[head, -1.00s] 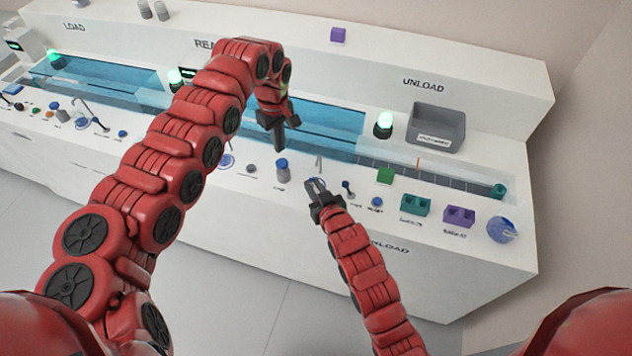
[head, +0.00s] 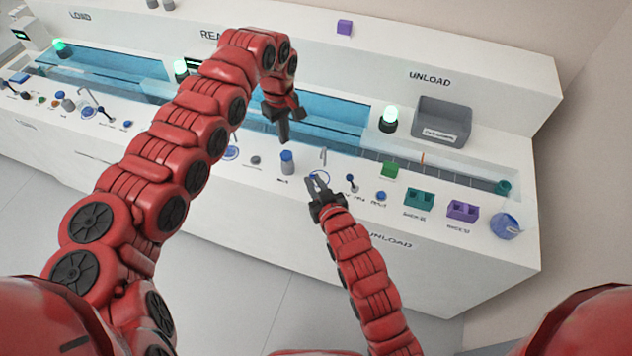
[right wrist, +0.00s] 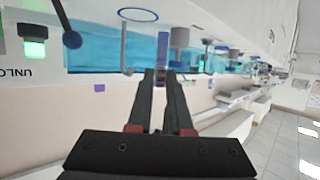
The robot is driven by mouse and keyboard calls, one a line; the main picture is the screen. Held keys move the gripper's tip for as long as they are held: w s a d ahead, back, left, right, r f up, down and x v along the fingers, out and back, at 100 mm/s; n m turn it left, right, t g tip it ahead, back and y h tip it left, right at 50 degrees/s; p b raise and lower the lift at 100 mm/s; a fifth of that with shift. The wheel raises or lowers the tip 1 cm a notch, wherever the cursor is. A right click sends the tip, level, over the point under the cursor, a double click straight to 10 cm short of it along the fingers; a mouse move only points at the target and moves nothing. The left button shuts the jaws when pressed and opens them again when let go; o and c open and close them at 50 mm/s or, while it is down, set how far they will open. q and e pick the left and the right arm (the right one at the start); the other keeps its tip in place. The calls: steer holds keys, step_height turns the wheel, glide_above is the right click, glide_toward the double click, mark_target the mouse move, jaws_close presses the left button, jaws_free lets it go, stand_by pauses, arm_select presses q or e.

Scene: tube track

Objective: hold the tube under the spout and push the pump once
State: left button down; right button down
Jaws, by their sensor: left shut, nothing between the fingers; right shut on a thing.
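The thin grey spout (head: 323,157) stands on the bench front with a blue ring mark at its foot. Left of it stands a grey cylinder with a blue top (head: 287,160), perhaps the pump; its label is unreadable. My left gripper (head: 284,138) is shut and empty, pointing down over the bench just behind the blue-topped cylinder in the picture, apart from it. My right gripper (head: 315,182) is shut on the tube, close by the blue ring.
A grey bin (head: 443,120) and a lit green lamp (head: 389,119) stand behind.

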steer(key=shift+s+a+r+p, duration=0.2)
steer(key=shift+s+r, duration=0.45)
steer(key=shift+r, duration=0.25)
steer(key=shift+s+a+r+p, duration=0.2)
steer(key=shift+s+r, duration=0.45)
steer(key=shift+r, duration=0.25)
